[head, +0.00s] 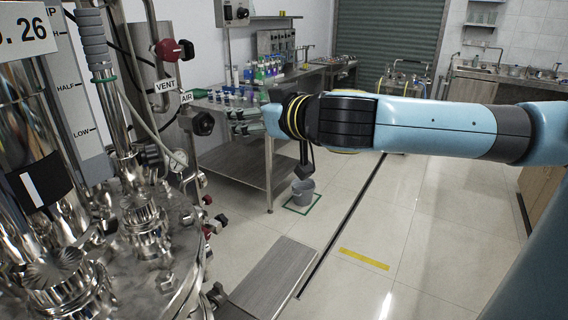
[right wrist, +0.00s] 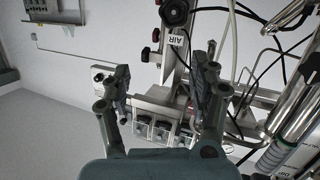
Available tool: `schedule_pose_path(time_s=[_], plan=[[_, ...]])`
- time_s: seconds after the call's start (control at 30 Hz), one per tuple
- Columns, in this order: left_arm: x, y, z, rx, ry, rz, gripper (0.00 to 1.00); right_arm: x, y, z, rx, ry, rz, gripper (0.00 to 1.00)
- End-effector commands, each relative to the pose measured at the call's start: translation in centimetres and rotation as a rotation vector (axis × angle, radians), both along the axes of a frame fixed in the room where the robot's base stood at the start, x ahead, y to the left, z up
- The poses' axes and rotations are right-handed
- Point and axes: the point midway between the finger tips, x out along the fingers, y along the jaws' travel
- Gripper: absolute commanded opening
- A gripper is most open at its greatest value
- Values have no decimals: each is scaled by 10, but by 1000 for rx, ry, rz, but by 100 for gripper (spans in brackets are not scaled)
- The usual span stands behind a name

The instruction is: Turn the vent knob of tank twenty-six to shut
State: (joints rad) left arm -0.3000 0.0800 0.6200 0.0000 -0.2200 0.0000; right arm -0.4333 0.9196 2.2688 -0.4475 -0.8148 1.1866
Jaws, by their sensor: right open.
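The number plate of tank 26 (head: 26,38) is at the upper left of the head view. The red vent knob (head: 168,50) sits above the VENT label (head: 165,86), with a dark part at its right; its setting is too small to read. Below it are the AIR label (head: 186,97) and a black knob (head: 203,123). My right gripper (head: 236,120) is open and empty, right of the black knob and lower than the vent knob. In the right wrist view its fingers (right wrist: 165,68) are apart, below the AIR label (right wrist: 175,40) and black knob (right wrist: 174,12). The vent knob is not identifiable there.
Metal pipes, a gauge (head: 178,160) and a hose crowd the tank top. A steel bench (head: 235,160) with bottles stands behind my gripper. A grey bucket (head: 303,191) and a low metal step (head: 272,278) are on the floor. The tiled floor at the right is open.

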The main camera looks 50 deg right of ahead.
Motion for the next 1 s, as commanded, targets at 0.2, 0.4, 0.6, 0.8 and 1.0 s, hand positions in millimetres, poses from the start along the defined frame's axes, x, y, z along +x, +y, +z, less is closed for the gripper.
schedule_pose_path(time_s=[0.2, 0.4, 0.6, 0.8, 1.0], plan=[[0, 0, -5, 0, 0, 0, 40, -18, -7, -46, -7, 116, -77, 61], [0, 0, -9, 0, 0, 0, 40, -37, -8, -87, -13, 233, -125, 61], [0, 0, -12, 0, 0, 0, 40, -55, -4, -123, -12, 345, -149, 61], [0, 0, -14, 0, 0, 0, 40, -68, 2, -147, -13, 425, -156, 61], [0, 0, -15, 0, 0, 0, 40, -73, 4, -156, -13, 457, -158, 61]])
